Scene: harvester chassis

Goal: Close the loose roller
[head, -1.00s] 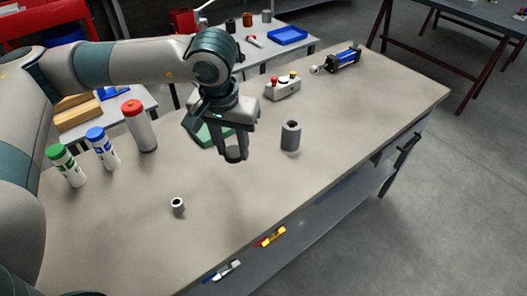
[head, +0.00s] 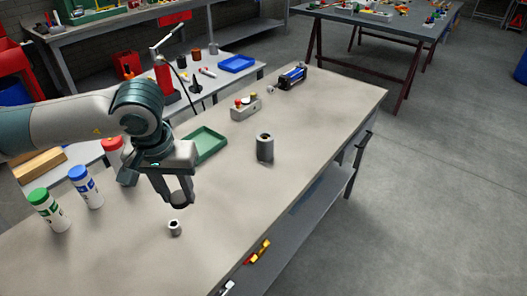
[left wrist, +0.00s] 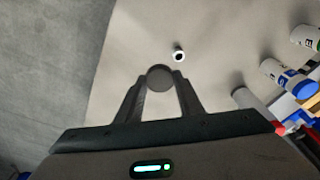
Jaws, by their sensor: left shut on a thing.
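My left gripper (head: 181,196) is shut on a dark grey round cap (head: 182,203) and holds it above the workbench. The cap also shows between the fingertips in the left wrist view (left wrist: 160,77). A small grey hollow cylinder (head: 174,229) stands upright on the bench just below the cap in the head view. It also shows just beyond the fingertips in the left wrist view (left wrist: 179,55), apart from the cap. A larger grey roller (head: 265,149) with a dark opening on top stands upright to the right. My right gripper is not in view.
White bottles with green (head: 49,211), blue (head: 86,187) and red (head: 113,150) caps stand left of my gripper. A green tray (head: 207,144), a button box (head: 245,109) and a blue-black device (head: 292,76) lie farther back. The bench front is clear.

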